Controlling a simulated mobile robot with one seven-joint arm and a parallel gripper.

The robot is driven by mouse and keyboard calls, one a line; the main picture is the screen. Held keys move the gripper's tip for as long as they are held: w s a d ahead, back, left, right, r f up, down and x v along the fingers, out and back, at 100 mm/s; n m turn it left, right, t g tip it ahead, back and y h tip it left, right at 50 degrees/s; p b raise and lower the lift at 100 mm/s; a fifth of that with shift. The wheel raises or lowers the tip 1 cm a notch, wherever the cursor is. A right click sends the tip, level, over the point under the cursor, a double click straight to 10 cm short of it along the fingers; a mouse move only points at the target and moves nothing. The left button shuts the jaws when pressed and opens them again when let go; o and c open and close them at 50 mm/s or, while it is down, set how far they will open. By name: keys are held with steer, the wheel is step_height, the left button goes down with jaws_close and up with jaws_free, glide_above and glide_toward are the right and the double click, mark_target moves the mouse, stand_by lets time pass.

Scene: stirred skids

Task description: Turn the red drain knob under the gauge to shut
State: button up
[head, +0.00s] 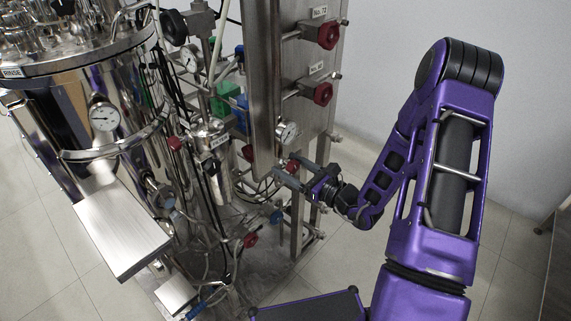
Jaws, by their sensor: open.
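The pressure gauge (287,133) has a white round face and sits low on the steel panel, near the middle of the head view. Just below it shows a small red knob (292,166), partly hidden by my gripper. My gripper (288,168) reaches in from the right with its jaws open. The red knob appears between or just behind the two fingers. I cannot tell whether a finger touches it, nor how far the knob is turned.
Two larger red knobs, an upper one (328,35) and a lower one (323,93), stick out of the panel above. A steel vessel (60,110) and a flat metal box (122,232) stand left. Hoses and pipes crowd the skid. Open floor (345,265) lies below my arm.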

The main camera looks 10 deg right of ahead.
steer(key=shift+x, duration=0.8)
jaws_close()
